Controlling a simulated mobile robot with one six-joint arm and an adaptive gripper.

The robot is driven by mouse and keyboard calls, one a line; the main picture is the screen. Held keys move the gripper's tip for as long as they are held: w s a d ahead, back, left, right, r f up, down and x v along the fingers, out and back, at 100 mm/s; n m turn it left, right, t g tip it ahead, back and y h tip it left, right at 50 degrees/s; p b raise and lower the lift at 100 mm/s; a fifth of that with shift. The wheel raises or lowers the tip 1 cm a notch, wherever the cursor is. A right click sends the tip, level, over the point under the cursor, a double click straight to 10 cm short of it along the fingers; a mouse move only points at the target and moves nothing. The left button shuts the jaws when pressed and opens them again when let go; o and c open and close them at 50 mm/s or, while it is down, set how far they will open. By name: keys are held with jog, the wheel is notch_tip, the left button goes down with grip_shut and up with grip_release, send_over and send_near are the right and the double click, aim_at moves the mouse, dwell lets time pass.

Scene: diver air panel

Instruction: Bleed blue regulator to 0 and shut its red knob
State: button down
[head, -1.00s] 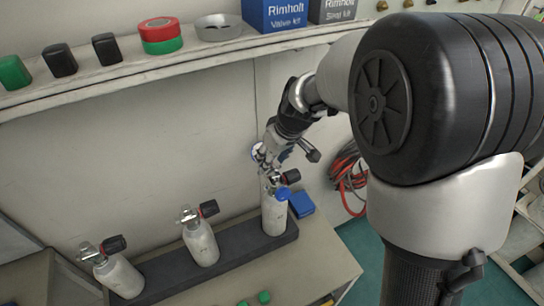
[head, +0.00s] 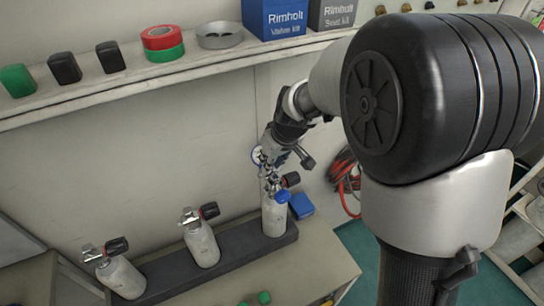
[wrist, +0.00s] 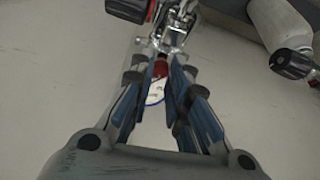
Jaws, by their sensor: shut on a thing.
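The blue-marked regulator (head: 268,180) sits on top of the right white cylinder (head: 275,217), with a blue part (head: 282,196) at the cylinder's neck. A black knob with a red band (head: 291,179) sticks out to its right. My gripper (wrist: 160,66) points at the regulator and is shut on a small red knob (wrist: 160,70), seen between the fingertips in the wrist view. A round white gauge with a blue rim (wrist: 155,93) shows behind the fingers; its reading is too small to tell. In the head view the fingers partly hide the regulator.
Two more cylinders with black-knobbed valves, the middle one (head: 202,246) and the left one (head: 121,276), stand in the dark rack (head: 237,250). A shelf edge (head: 120,92) runs above. Red hoses (head: 345,180) hang at right.

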jog(key=m+h+p, duration=0.1)
jog(key=m+p, duration=0.1)
jog(key=p, duration=0.1)
jog(key=shift+s+a+r, duration=0.1)
jog(key=shift+r, duration=0.1)
jog(key=shift+f+m+p, duration=0.2)
jog(key=shift+m+p, duration=0.6)
jog(key=c, duration=1.5)
grip_release()
jog(key=shift+r+t, duration=0.1)
jog(key=shift+t, duration=0.2)
jog(key=v, duration=1.1)
jog(key=shift+s+a+r, duration=0.15)
jog(key=shift+a+r, duration=0.05)
jog(key=shift+r, duration=0.2)
